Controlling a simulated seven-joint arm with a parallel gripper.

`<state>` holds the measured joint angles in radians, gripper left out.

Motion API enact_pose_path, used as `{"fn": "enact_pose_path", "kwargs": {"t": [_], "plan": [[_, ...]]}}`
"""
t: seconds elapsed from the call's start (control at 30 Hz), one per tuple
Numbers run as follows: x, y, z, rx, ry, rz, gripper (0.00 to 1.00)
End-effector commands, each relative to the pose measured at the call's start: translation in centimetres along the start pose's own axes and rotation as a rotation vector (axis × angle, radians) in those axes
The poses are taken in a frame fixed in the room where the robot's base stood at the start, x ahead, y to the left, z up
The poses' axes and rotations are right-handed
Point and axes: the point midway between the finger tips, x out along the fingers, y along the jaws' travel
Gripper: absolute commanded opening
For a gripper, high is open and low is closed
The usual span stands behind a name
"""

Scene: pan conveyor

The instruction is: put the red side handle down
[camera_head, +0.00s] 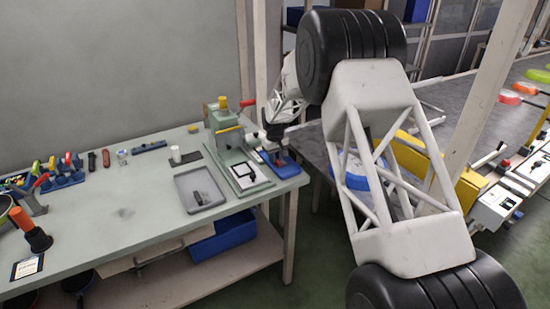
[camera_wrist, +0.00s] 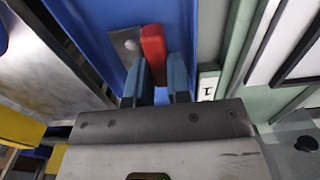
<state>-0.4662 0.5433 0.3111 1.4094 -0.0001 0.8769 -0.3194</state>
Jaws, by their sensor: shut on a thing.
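The red side handle (camera_wrist: 153,48) is between the two blue-grey fingers of my gripper (camera_wrist: 160,68) in the wrist view, and the gripper is shut on it. A metal-coloured plate touches or lies just beside the handle's left side. Behind the handle is a blue tray (camera_wrist: 100,18); I cannot tell whether the handle touches it. In the head view my gripper (camera_head: 273,142) is over the blue tray (camera_head: 287,168) at the right end of the workbench. The held handle cannot be made out there.
A green-grey fixture (camera_head: 228,130) with a red-tipped lever stands just left of the gripper. A grey tray (camera_head: 182,187) with a dark part lies further left. The workbench (camera_head: 110,235) is clear in its middle. A yellow machine (camera_head: 408,150) and conveyor are at the right.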

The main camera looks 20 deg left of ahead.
Motion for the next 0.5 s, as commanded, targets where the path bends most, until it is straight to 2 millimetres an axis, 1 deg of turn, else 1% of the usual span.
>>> {"fn": "enact_pose_path", "kwargs": {"t": [0.43, 0.47, 0.5], "plan": [[0.35, 0.0, 0.0, 0.0, 0.0, 0.0, 0.0], [0.34, 0.0, 0.0, 0.0, 0.0, 0.0, 0.21], [0.33, 0.0, 0.0, 0.0, 0.0, 0.0, 0.27]]}}
